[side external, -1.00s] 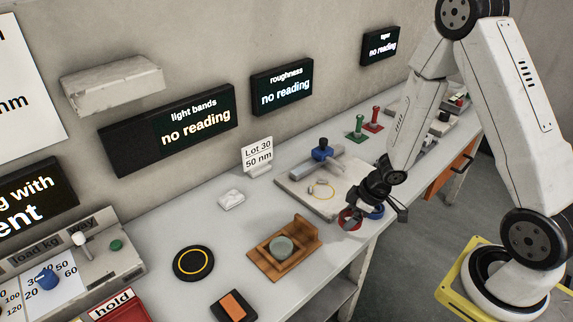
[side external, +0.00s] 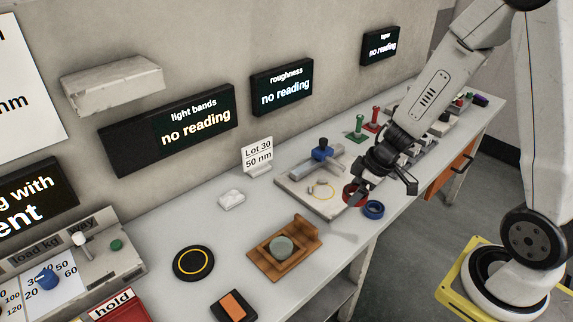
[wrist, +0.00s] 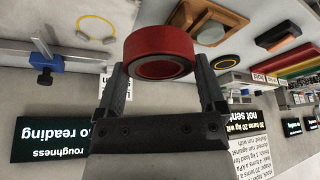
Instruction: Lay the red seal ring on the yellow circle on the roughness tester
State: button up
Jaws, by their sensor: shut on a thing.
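The red seal ring (wrist: 160,42) is held between the two fingers of my gripper (wrist: 160,68) in the wrist view. The side view shows the red ring (side external: 351,196) partly hidden by the fingers of my gripper (side external: 358,190), by the right edge of the roughness tester. The roughness tester (side external: 291,186) is a pale flat plate with a blue-knobbed arm. Its yellow circle (side external: 331,193) is bare in its middle, left of my gripper. The yellow circle also shows in the wrist view (wrist: 114,29), off to the left of the held ring.
A blue ring (side external: 373,210) lies on the bench right of the tester. The blue knob (side external: 321,151) stands at the tester's back. A wooden fixture (side external: 262,259) with a grey-green disc is nearer the camera. Green (side external: 358,127) and red (side external: 374,119) stands are behind. The roughness display (side external: 282,88) says "no reading".

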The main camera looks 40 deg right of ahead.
aim_at(351, 186)
jog(key=shift+r, duration=1.75)
jog(key=n, duration=0.2)
jog(key=w+d+f+n+g+y, duration=0.1)
jog(key=shift+d+n, duration=0.25)
jog(key=shift+n, duration=0.15)
jog(key=n, duration=0.1)
jog(key=d+f+n+g, duration=0.1)
jog(key=n, duration=0.1)
jog(key=d+n+y, duration=0.1)
jog(key=shift+w+d+f+n+g, duration=0.2)
jog(key=shift+f+n+g, duration=0.1)
jog(key=shift+f, duration=0.05)
jog(key=shift+w, duration=0.1)
